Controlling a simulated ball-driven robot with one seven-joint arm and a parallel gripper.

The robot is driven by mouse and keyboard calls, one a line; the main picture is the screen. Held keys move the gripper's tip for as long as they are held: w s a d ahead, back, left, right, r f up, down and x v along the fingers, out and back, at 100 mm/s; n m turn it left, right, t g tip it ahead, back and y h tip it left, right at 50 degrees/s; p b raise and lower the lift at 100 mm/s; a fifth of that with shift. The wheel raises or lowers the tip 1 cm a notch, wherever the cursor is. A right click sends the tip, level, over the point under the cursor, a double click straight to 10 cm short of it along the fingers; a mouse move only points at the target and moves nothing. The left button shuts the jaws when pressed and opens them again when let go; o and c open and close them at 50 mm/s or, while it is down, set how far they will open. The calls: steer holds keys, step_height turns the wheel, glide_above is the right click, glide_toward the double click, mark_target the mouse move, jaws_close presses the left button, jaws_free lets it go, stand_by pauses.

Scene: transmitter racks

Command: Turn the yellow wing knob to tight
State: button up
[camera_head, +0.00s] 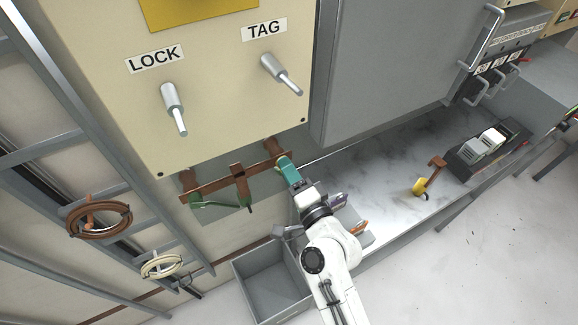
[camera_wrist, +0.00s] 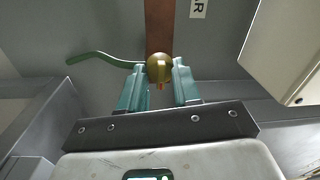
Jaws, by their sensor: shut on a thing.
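The yellow wing knob (camera_wrist: 160,66) shows in the wrist view as a rounded, brassy-yellow piece at the lower end of a copper-brown bar (camera_wrist: 159,25). My gripper (camera_wrist: 160,78) has its teal fingers on both sides of the knob, shut on it. A small orange bit shows just below the knob. In the head view my gripper (camera_head: 284,162) is at the right end of the brown bars (camera_head: 238,178) under the beige cabinet. There the fingers hide the knob. The knob's tightness cannot be told.
The beige cabinet (camera_head: 220,95) with two grey levers hangs above. A grey bin (camera_head: 268,285) stands below. A brown-and-yellow tool (camera_head: 420,187) and a dark tray (camera_head: 465,160) lie on the bench to the right.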

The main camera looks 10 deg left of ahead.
steer(key=m+p, duration=0.2)
steer(key=m, duration=0.3)
steer(key=shift+m+h+p, duration=0.3)
steer(key=shift+m, duration=0.1)
stand_by(0.3)
steer(key=o, duration=1.1)
steer(key=shift+c, duration=0.2)
steer(key=b+v, duration=0.3)
steer(key=v, duration=0.7)
steer(key=shift+s+d+f, duration=0.2)
steer(key=shift+s, duration=0.15)
